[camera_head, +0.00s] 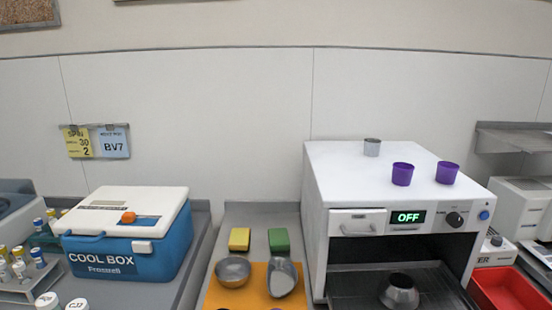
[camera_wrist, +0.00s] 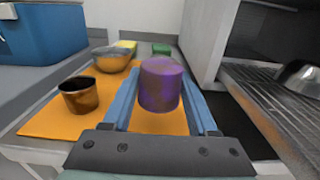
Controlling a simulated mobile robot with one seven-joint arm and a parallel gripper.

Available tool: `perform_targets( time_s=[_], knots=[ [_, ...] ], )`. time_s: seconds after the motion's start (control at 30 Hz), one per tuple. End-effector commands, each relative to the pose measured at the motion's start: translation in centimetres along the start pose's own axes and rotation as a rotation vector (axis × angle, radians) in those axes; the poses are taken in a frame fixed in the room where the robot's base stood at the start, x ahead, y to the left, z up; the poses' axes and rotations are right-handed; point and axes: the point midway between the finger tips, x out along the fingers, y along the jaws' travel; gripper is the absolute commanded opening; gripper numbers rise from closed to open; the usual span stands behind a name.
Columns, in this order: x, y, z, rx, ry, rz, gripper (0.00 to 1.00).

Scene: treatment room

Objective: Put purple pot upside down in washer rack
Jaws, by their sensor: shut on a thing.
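The purple pot (camera_wrist: 160,90) is between the blue fingers of my gripper (camera_wrist: 160,100) in the wrist view, above the orange mat. My gripper is shut on it. Its upper end looks like a smooth, closed face, but I cannot tell for sure which end is up. The washer rack (camera_head: 440,287) lies inside the open white washer in the head view, with a steel vessel (camera_head: 399,293) on it. The rack also shows at the right of the wrist view (camera_wrist: 262,84). My gripper is left of the washer opening and is not identifiable in the head view.
The orange mat (camera_head: 217,297) holds a steel bowl (camera_head: 233,271), a scoop-like steel piece (camera_head: 283,280) and a brown pot (camera_wrist: 80,97). Two more purple pots (camera_head: 402,174) (camera_head: 447,172) stand on the washer (camera_head: 335,165). A blue cool box (camera_head: 176,251) stands left.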

Motion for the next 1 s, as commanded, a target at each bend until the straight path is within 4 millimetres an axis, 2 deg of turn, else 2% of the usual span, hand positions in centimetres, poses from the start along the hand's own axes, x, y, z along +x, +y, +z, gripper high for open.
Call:
perform_targets(
  time_s=[1.0],
  knots=[
    [0.0, 0.0, -2.9, 0.000, 0.000, 0.000, 0.22]
  ],
)
